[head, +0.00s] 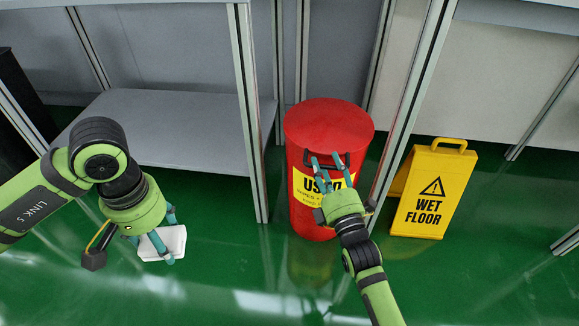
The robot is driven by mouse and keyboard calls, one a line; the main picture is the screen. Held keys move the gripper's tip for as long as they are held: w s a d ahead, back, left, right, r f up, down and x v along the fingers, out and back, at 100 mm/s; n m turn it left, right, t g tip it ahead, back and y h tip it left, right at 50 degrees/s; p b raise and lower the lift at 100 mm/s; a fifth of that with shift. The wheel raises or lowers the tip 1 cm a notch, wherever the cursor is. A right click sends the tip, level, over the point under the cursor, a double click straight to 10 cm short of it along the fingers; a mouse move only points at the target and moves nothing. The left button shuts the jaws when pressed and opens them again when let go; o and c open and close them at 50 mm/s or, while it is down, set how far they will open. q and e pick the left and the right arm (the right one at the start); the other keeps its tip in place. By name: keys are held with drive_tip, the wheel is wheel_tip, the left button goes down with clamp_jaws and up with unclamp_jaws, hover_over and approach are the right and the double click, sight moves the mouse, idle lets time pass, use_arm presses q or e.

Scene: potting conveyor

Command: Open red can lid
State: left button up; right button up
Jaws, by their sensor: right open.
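The red can (302,205) stands on the green floor with a yellow label on its front. Its red lid (328,122) is on top and looks closed. A dark handle (345,160) sits at the lid's front edge. My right gripper (328,162) is open, its teal fingertips at the handle; I cannot tell whether they touch it. The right gripper hides part of the label. My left gripper (167,238) points down at the lower left, over a white, cloth-like item (176,240). I cannot tell whether its fingers hold this item.
A yellow wet floor sign (422,205) stands right of the can. Metal frame posts (249,120) rise left and right of the can, close to it. A grey shelf (165,125) lies at the back left. The green floor in front is clear.

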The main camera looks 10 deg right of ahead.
drive_tip(key=shift+w, duration=0.25)
clamp_jaws()
use_arm(q)
drive_tip(key=shift+r, duration=0.1)
use_arm(e)
drive_tip(key=shift+r, duration=0.15)
